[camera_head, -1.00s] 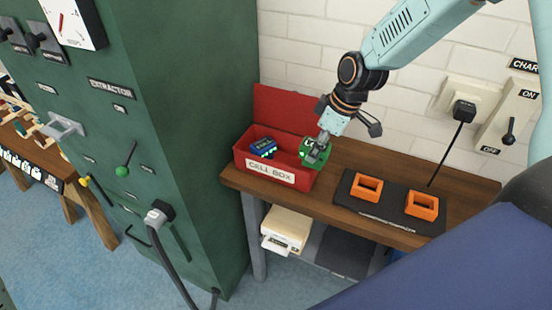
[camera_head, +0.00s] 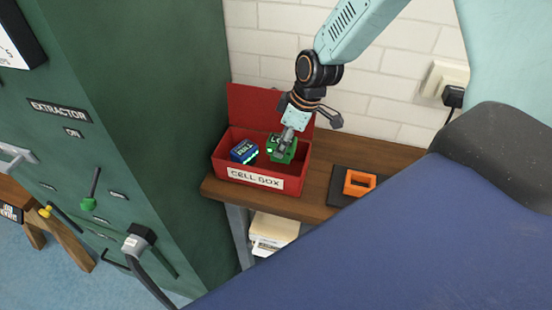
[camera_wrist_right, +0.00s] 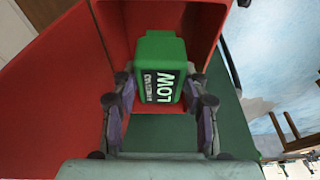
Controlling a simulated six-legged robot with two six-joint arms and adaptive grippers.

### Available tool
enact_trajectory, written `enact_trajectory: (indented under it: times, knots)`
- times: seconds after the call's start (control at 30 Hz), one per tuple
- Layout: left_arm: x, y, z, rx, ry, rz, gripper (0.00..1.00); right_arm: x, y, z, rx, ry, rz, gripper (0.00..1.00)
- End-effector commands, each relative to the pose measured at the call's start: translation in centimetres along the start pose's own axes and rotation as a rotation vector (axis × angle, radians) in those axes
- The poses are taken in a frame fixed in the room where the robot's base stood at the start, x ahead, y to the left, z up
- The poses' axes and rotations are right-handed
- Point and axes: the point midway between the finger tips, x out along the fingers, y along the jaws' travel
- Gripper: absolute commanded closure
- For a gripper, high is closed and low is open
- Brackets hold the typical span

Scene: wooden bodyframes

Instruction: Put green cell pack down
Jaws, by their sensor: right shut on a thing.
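The green cell pack (camera_head: 283,150) is in my right gripper (camera_head: 287,143), over the right half of the open red cell box (camera_head: 236,175). Whether the pack touches the box floor cannot be told. A blue cell pack (camera_head: 244,151) sits in the left half of the box. My left gripper is not in view.
The box stands at the left end of a wooden bench (camera_head: 318,200), its lid raised behind. An orange square holder (camera_head: 359,183) sits on a dark mat to the right. The green extractor cabinet (camera_head: 150,100) stands close on the left. A white brick wall is behind.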

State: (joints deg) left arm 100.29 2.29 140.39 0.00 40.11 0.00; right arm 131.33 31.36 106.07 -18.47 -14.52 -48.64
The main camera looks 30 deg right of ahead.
Motion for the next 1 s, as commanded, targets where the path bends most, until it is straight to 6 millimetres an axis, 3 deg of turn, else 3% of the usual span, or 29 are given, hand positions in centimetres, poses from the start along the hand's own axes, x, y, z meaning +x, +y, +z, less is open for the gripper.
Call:
enact_trajectory:
  times: [0.03, 0.43, 0.93, 0.97, 1.0]
  knots:
    - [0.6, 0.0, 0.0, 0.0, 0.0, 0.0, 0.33, 1.1, 0.0, 0.4, -0.001, -0.002, 0.0, 0.93]
    - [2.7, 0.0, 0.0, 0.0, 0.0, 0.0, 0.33, 5.4, 0.2, 1.5, 0.0, 0.0, 0.002, 0.93]
    - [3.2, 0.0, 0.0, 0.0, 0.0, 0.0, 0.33, 6.1, 0.4, 1.5, -0.001, 0.001, 0.002, 0.93]
    - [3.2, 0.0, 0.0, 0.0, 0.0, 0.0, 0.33, 6.1, 0.4, 1.5, -0.001, 0.0, 0.001, 0.55]
    - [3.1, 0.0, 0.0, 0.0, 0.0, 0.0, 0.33, 6.0, 0.4, 1.5, -0.001, 0.0, 0.001, 0.51]
